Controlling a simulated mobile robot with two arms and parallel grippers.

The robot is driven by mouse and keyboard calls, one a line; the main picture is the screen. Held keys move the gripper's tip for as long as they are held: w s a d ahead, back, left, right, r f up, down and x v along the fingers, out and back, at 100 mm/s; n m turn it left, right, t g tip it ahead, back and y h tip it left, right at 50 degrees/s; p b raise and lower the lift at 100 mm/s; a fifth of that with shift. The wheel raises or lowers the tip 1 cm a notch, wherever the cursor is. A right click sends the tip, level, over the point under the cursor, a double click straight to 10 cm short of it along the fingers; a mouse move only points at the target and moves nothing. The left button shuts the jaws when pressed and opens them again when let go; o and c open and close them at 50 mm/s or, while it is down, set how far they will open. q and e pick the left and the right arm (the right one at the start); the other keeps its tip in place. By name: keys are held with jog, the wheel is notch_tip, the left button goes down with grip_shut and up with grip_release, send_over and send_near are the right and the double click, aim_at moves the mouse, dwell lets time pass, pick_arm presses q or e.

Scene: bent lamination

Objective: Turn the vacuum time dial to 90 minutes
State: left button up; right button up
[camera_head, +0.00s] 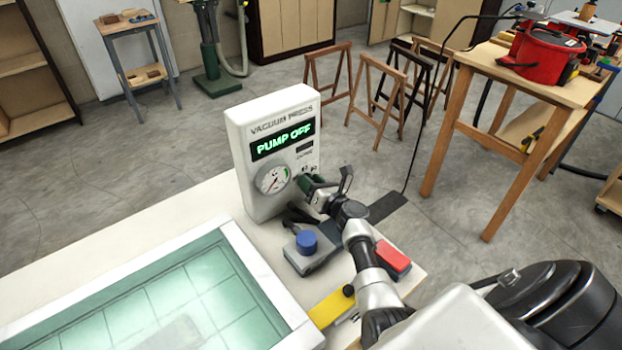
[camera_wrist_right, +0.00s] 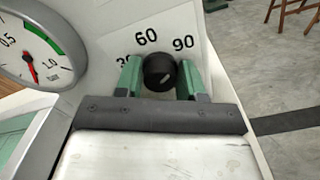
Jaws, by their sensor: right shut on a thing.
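The vacuum time dial (camera_wrist_right: 159,72) is a round black knob on the white vacuum press box (camera_head: 250,190). In the right wrist view the printed numbers 60 and 90 show above it and to its right, and a partly covered 30 to its left. A small light mark shows on the knob's face; I cannot tell which number it points to. My right gripper (camera_wrist_right: 160,78) has its green fingers on both sides of the knob, shut on it. In the head view my right gripper (camera_head: 312,186) covers the dial. The display reads PUMP OFF. My left gripper is not in view.
A round gauge (camera_head: 273,179) sits left of the dial. Below the press are a grey block with a blue knob (camera_head: 306,242), a red block (camera_head: 393,259) and a yellow piece (camera_head: 331,307). A glass-topped frame (camera_head: 262,285) fills the lower left of the table.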

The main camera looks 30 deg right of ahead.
jog(key=shift+m, duration=0.5)
jog(key=o, duration=0.9)
jog(key=s, duration=1)
jog(key=shift+s+d, duration=0.4)
jog(key=shift+f, duration=0.1)
